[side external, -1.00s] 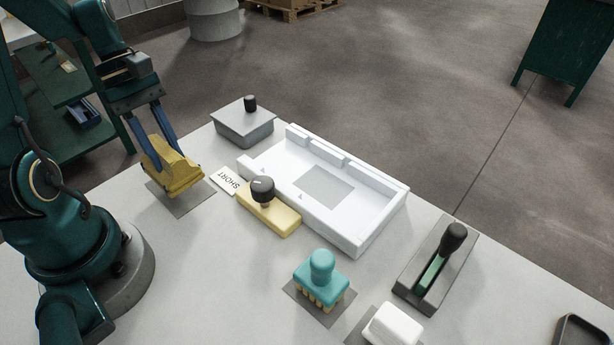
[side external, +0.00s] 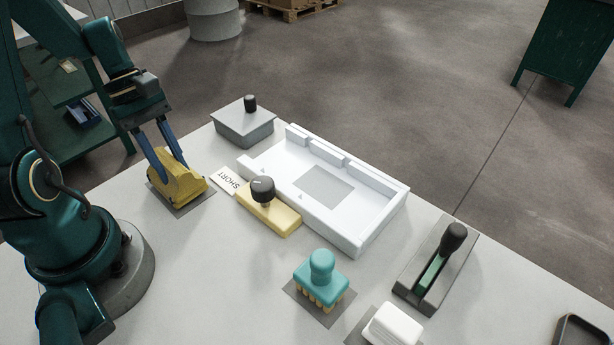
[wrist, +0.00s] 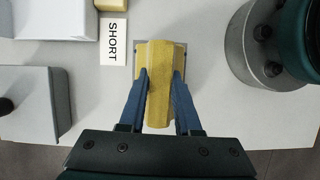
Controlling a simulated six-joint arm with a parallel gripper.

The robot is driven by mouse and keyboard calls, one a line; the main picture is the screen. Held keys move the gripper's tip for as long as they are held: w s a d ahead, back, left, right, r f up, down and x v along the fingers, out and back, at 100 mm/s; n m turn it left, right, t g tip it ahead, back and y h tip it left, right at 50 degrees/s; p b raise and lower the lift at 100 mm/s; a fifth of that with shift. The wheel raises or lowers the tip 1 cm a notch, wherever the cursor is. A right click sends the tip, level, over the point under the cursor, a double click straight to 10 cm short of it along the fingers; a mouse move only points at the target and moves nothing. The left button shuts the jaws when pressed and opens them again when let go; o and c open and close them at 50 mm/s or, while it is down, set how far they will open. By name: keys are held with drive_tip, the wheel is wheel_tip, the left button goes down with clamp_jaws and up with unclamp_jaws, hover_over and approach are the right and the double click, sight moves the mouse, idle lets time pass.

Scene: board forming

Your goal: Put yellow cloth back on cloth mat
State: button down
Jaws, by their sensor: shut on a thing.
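The yellow cloth (side external: 183,184) is a folded, block-like piece at the left of the table in the side view. My gripper (side external: 170,165) is shut on it, with a blue finger on either side. In the wrist view the cloth (wrist: 159,95) lies between the two fingers (wrist: 160,90). The grey cloth mat (side external: 196,203) is under the cloth, its edges showing around it. The cloth is at or very close to the mat's surface; I cannot tell whether it bears fully on it.
A SHORT label (side external: 225,181) lies right beside the mat. Beyond it are a yellow block with a black knob (side external: 272,216), a grey lidded box (side external: 243,128) and a white tray (side external: 380,217). A teal brush (side external: 321,281) stands nearer the front. My arm's base is close on the left.

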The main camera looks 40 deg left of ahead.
drive_tip(key=shift+f, duration=0.4)
idle(0.4)
drive_tip(key=c, duration=0.5)
unclamp_jaws()
drive_tip(key=shift+a+r, duration=0.1)
drive_tip(key=shift+v, duration=4.8)
drive_tip(key=shift+r, duration=0.1)
drive_tip(key=shift+v, duration=2.5)
